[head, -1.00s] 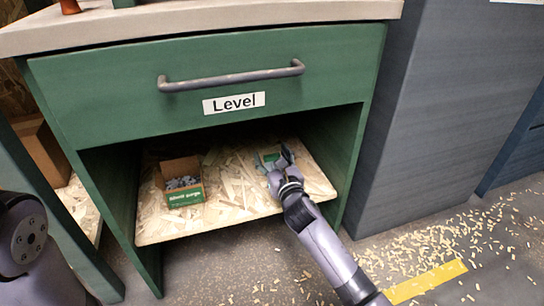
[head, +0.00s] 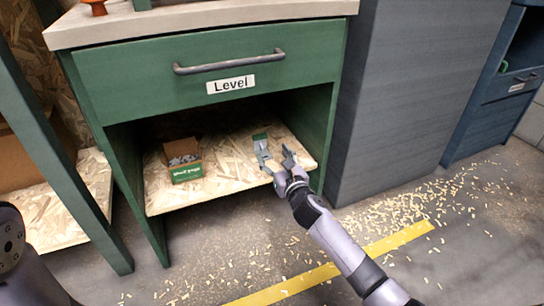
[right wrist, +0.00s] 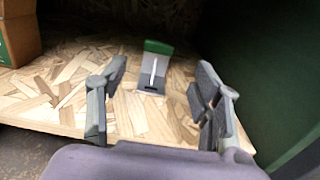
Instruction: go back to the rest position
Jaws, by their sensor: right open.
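My right gripper (head: 277,160) is open and empty at the front right of the OSB shelf, under the green drawer. In the right wrist view its two fingers (right wrist: 160,82) stand wide apart. A small grey item with a green top (right wrist: 152,66) stands on the shelf beyond the fingertips, apart from them. In the head view that item (head: 260,139) is partly hidden by the fingers. My left gripper is out of view; only part of my left arm shows at the left edge.
The shelf (head: 215,190) also bears an open green box (head: 186,172) of small grey pieces, left of my gripper. Shelf side walls and the green drawer (head: 215,75) enclose the space. A grey cabinet (head: 405,90) stands to the right. The floor in front has wood chips.

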